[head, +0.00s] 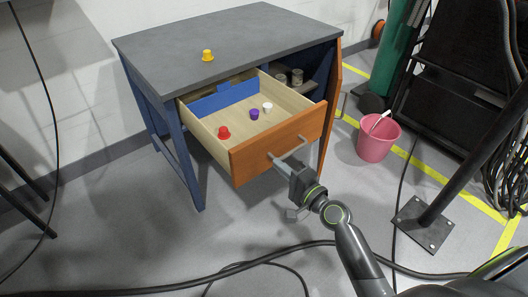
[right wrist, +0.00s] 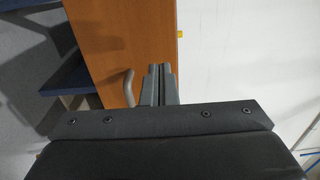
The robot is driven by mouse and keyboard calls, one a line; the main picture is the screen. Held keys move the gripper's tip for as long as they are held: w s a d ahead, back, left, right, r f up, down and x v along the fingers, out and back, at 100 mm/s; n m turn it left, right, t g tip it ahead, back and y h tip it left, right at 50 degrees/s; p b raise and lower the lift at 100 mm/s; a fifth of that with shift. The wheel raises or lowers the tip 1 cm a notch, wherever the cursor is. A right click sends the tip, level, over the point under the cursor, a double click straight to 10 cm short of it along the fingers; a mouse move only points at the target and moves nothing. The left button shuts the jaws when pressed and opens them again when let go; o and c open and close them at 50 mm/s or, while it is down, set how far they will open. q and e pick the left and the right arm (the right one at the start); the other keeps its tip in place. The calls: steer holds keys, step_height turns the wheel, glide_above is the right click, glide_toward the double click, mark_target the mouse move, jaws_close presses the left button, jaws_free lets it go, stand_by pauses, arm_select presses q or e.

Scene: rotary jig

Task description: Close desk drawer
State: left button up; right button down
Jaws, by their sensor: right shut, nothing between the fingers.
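The desk (head: 215,45) has a dark grey top and blue legs. Its drawer (head: 214,142) is pulled well out, with an orange front (head: 250,155). A grey bar handle (head: 292,150) is on that front, and the handle also shows in the right wrist view (right wrist: 129,88). My right gripper (head: 281,163) is shut and empty, its fingertips at the drawer front beside the handle. In the right wrist view the closed fingers (right wrist: 158,82) point at the orange front, just right of the handle; I cannot tell whether they touch it. My left gripper is not in view.
A red (head: 224,132), a purple (head: 254,113) and a white piece (head: 267,107) lie in the drawer. A yellow piece (head: 208,55) stands on the desk top. An orange door (head: 331,100) stands open at the right. A pink bucket (head: 377,140) and floor cables are nearby.

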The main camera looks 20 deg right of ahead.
mark_target(258, 147)
steer(key=x, duration=0.6)
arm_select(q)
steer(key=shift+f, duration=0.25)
arm_select(e)
steer(key=shift+w+a, duration=0.15)
steer(key=shift+w, duration=0.4)
steer(key=shift+w, duration=0.15)
